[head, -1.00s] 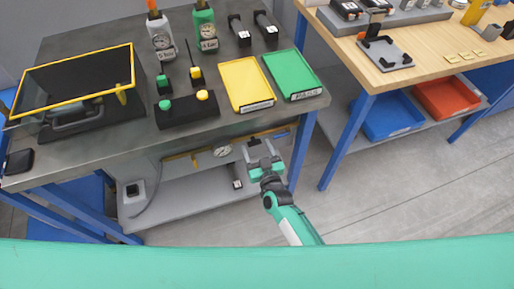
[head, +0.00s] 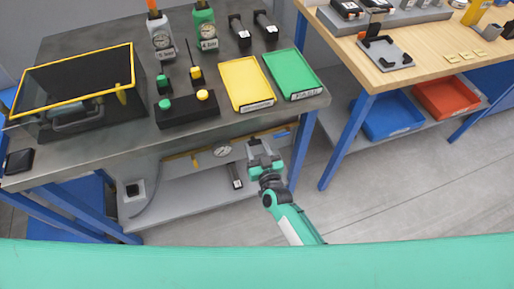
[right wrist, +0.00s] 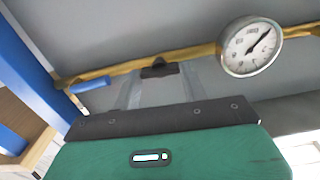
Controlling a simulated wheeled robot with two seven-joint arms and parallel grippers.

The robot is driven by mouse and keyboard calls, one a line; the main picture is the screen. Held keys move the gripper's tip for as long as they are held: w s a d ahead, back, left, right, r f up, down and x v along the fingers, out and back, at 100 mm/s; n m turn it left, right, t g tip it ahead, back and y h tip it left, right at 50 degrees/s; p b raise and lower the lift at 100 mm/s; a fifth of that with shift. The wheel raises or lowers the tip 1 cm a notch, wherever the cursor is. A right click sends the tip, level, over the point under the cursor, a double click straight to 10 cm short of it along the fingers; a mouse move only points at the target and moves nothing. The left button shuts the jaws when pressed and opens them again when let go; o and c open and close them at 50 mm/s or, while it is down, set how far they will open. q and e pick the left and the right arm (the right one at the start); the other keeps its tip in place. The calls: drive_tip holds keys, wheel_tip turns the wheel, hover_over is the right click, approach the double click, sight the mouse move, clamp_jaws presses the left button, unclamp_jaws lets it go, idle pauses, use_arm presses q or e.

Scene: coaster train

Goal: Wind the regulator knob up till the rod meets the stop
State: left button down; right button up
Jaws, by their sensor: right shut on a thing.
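A yellow-brass pipe runs under the front of the grey bench, and a round white dial gauge (head: 222,151) hangs on it. The pipe (right wrist: 115,71) and the gauge (right wrist: 250,47) also show in the right wrist view. My right gripper (head: 260,146) is below the bench edge, to the right of the gauge. In the right wrist view its fingertips (right wrist: 159,73) are shut on a small dark part at the pipe, which I take as the regulator knob (right wrist: 159,68). The rod and stop cannot be made out. My left gripper is not in view.
Above are a yellow tray (head: 246,84), a green tray (head: 295,74) and a two-button box (head: 187,110). A blue bench leg (head: 301,150) stands just right of my right gripper. A blue lever (right wrist: 90,86) sits on the pipe. The grey lower shelf (head: 195,192) lies below.

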use_arm(q)
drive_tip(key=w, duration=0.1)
drive_tip(key=b, duration=0.1)
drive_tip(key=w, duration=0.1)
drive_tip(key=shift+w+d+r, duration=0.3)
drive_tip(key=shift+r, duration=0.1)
use_arm(e)
drive_tip(key=m, duration=0.8)
drive_tip(key=shift+f, duration=0.1)
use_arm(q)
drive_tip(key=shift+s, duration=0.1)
use_arm(e)
drive_tip(key=o, duration=1)
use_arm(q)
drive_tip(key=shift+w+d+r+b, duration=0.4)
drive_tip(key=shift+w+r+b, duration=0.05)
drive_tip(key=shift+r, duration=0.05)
use_arm(e)
drive_tip(key=v, duration=1.4)
